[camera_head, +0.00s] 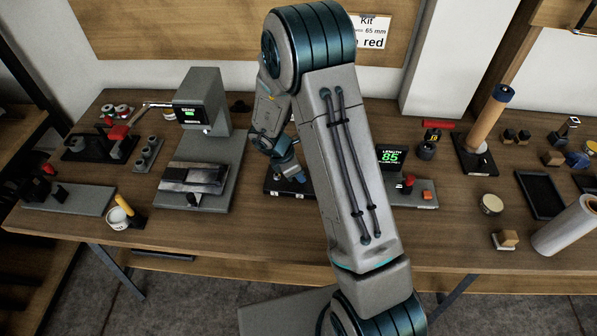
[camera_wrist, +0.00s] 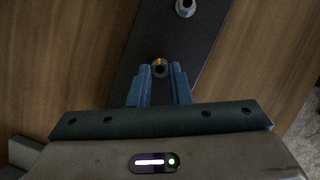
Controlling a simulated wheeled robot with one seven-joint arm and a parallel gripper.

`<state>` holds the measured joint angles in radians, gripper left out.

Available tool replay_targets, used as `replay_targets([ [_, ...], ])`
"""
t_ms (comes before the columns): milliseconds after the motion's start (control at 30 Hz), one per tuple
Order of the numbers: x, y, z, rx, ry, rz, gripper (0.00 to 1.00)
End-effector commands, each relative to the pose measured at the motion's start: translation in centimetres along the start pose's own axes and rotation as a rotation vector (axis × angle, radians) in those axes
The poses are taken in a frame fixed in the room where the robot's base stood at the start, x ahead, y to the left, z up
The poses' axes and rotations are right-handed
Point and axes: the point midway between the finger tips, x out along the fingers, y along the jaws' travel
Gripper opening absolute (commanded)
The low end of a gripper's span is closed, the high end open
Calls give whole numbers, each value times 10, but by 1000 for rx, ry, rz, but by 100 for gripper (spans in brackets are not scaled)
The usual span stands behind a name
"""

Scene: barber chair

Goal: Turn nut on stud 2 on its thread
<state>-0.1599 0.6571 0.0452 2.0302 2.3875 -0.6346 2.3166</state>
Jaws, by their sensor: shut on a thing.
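In the wrist view, my gripper (camera_wrist: 160,71) has its two blue fingers closed about a small round nut (camera_wrist: 159,67) with a yellow mark on its rim and a dark centre. The nut is on a dark plate (camera_wrist: 193,45). A second, silver nut on a stud (camera_wrist: 186,7) sits farther up the plate at the top edge, clear of the fingers. I cannot read any stud number. In the head view, my gripper (camera_head: 297,174) points down at the dark plate (camera_head: 272,187), and my arm hides much of the plate and the nuts.
A grey press (camera_head: 209,110) stands left of my arm. A display reading 85 (camera_head: 391,157) with a red-buttoned base is close on the right. Farther right are a wooden cylinder on a stand (camera_head: 490,120), a black tray (camera_head: 541,194) and a white roll (camera_head: 567,228). The table front is mostly clear.

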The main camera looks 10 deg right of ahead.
Motion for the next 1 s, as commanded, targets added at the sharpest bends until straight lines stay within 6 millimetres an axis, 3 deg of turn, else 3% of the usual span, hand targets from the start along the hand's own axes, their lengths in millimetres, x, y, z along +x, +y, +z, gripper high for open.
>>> replay_targets([
  [500,0,5,2,374,0,-152,0],
  [1000,1,6,3,486,-1,-200,0],
])
